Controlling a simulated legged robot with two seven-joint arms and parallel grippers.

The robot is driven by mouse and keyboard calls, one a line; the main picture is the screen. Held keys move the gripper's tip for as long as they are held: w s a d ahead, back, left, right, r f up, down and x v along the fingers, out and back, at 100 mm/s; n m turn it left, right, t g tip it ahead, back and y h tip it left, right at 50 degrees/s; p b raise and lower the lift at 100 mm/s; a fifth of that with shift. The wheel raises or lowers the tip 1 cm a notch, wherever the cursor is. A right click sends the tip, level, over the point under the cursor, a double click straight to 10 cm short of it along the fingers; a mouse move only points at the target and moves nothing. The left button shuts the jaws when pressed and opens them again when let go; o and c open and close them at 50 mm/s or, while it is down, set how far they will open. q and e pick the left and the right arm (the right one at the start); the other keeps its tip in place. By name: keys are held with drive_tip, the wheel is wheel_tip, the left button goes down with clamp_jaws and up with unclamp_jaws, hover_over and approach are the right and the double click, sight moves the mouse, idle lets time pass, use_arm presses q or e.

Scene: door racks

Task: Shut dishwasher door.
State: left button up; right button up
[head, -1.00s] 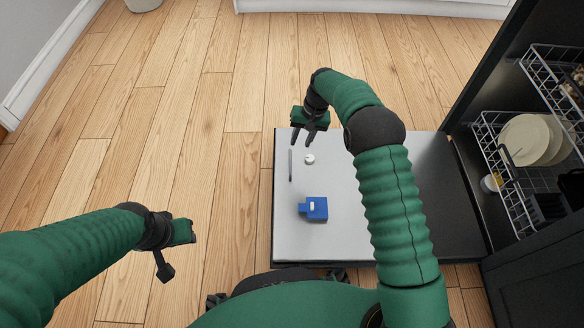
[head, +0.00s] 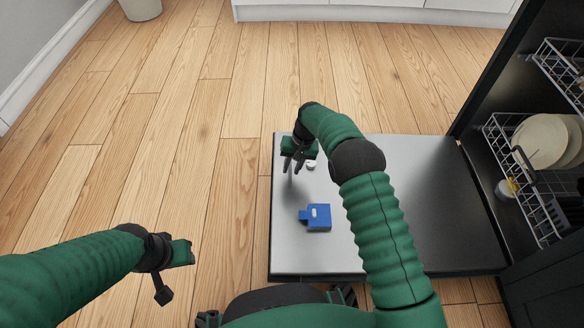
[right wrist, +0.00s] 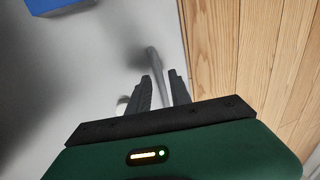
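The dishwasher door (head: 420,190) is folded down flat, its inner face up, in front of the open dishwasher (head: 480,150). My right gripper (head: 294,172) is over the door's outer left part, with its two fingers apart. In the right wrist view the open fingers (right wrist: 160,88) point at a thin grey bar (right wrist: 154,66) on the door panel, which shows between and beyond them. Whether they touch it I cannot tell. My left gripper (head: 172,272) hangs over the floor at the lower left, away from the door; its finger opening is not clear.
A blue detergent compartment (head: 317,217) and a white round cap (head: 311,165) are on the door's inner face. Wire racks with plates (head: 540,140) are inside the dishwasher. Wooden floor (head: 150,170) is free left of the door. A pale bin (head: 141,8) stands far back.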

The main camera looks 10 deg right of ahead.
clamp_jaws()
idle(1.2)
